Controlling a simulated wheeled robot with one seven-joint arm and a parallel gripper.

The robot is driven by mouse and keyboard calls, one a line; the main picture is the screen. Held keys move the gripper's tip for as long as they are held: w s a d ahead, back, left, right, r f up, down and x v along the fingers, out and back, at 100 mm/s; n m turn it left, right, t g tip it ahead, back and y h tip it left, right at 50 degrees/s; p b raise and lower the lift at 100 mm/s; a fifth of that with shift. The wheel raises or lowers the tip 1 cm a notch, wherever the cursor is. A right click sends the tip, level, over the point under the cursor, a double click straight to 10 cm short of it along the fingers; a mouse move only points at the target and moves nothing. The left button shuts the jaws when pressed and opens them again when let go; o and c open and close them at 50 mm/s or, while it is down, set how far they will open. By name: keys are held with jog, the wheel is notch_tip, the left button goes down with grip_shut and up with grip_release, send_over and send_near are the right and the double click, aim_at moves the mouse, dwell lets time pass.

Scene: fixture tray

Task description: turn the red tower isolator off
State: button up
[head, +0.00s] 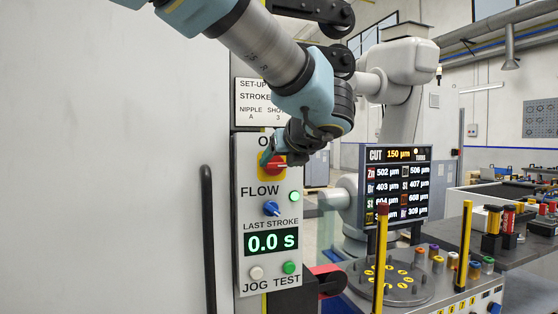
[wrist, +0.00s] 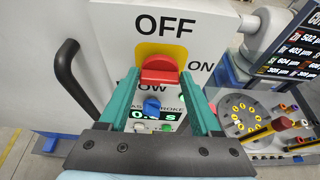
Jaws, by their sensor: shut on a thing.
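The red isolator knob (head: 278,164) sits on a yellow plate on the white control panel (head: 240,215). In the wrist view, the red knob (wrist: 160,68) lies with its handle sideways, pointing toward the ON mark at right. The OFF mark (wrist: 163,26) is above it. My gripper (head: 268,158) is at the knob in the head view, and partly covers it and the OFF lettering. In the wrist view, the two teal fingers of my gripper (wrist: 160,76) stand on either side of the red knob and are shut on it.
Below the knob are a blue FLOW switch (head: 271,208), a green display (head: 271,242) reading 0.0 s and the JOG and TEST buttons. A black handle (head: 208,240) stands left of the panel. Yellow posts (head: 381,258), a round fixture (head: 390,283) and a screen (head: 393,182) are at right.

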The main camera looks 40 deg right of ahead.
jog(key=shift+c, duration=0.9)
